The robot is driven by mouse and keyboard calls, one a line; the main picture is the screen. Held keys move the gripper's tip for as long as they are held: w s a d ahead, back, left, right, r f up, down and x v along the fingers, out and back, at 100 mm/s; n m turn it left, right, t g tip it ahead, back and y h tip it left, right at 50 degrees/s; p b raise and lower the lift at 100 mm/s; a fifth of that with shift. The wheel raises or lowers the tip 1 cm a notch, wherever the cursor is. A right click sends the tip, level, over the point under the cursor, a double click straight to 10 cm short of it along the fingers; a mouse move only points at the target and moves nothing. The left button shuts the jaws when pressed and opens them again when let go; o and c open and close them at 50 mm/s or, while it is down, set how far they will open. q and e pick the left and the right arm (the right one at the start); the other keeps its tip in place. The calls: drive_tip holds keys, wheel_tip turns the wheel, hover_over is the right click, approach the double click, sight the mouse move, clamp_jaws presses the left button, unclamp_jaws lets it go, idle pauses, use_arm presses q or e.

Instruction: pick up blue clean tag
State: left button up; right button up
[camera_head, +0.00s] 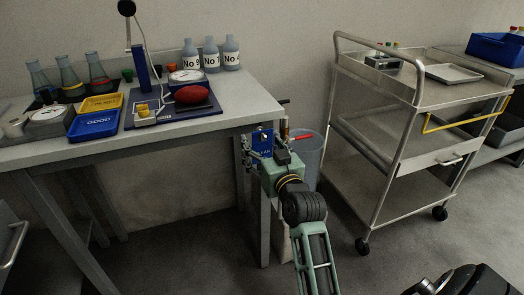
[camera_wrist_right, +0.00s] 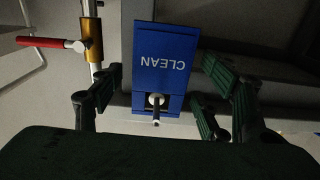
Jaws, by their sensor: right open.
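The blue tag (camera_wrist_right: 165,50), lettered CLEAN, shows upside down in the right wrist view. It hangs at a grey peg (camera_wrist_right: 156,103) that points toward the camera. In the head view the tag (camera_head: 262,138) is at the right end of the table, below the tabletop. Gaps show between the fingers and the tag's edges, and nothing is held. In the head view the right gripper (camera_head: 262,157) partly hides the tag's lower part. My left gripper is not in view.
A red-handled valve on a brass fitting (camera_wrist_right: 93,38) is close to the left finger in the wrist view. The table (camera_head: 240,108) carries blue and yellow trays, flasks and bottles. A grey bin (camera_head: 309,160) and a metal cart (camera_head: 395,130) stand to the right.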

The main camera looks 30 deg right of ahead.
drive_tip(key=shift+w+d, duration=0.1)
drive_tip(key=shift+w, duration=0.25)
drive_tip(key=shift+c, duration=0.4)
drive_tip(key=c, duration=0.9)
drive_tip(key=shift+o, duration=0.2)
